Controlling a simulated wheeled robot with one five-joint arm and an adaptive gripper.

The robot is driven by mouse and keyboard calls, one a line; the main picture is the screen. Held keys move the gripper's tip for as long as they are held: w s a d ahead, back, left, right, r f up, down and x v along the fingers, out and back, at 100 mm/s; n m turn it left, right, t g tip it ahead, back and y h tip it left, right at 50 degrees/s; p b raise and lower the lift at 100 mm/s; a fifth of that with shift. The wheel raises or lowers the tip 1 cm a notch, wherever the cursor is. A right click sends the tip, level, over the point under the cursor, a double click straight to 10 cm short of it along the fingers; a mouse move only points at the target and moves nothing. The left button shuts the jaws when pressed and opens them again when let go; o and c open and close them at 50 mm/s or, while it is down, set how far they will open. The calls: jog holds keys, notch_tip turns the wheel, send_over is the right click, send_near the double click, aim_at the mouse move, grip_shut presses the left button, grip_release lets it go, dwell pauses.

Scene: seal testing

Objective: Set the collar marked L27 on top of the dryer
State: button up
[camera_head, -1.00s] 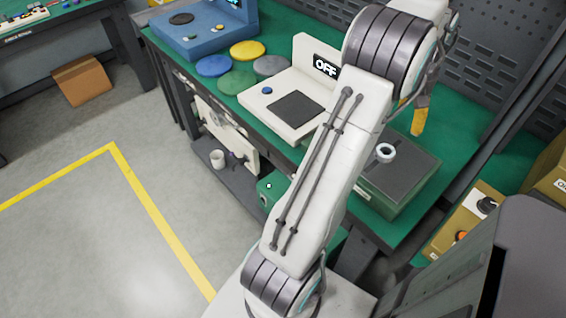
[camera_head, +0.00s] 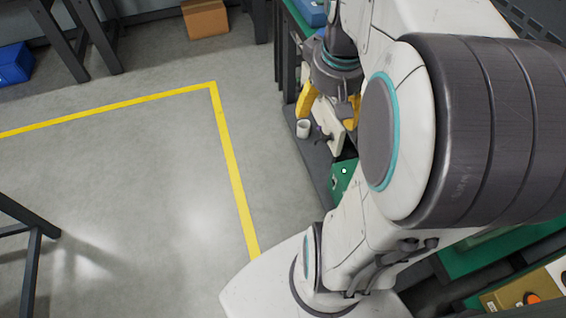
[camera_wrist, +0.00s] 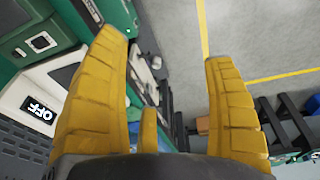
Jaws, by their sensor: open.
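My gripper (camera_head: 325,118) hangs beside the bench's front edge, above the lower shelf, with its yellow fingers apart. In the wrist view the fingers of my gripper (camera_wrist: 165,50) are spread wide with nothing held between them. No collar with a readable L27 mark shows now. My arm covers most of the bench top in the head view.
A small white cup (camera_head: 303,128) and a pale part (camera_head: 337,140) are at the lower shelf (camera_head: 315,170). A green box (camera_head: 343,176) is close by. Open grey floor with a yellow line (camera_head: 230,160) lies left. A cardboard box (camera_head: 205,18) stands at the back.

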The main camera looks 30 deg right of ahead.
jog(key=s+a+f+n, duration=0.1)
jog(key=s+a, duration=0.1)
jog(key=a, duration=0.5)
jog(key=s+a+f+n+t+y, duration=0.1)
jog(key=s+a+f+n, duration=0.1)
jog(key=a, duration=0.5)
jog(key=shift+s+t, duration=0.3)
jog(key=shift+s, duration=0.5)
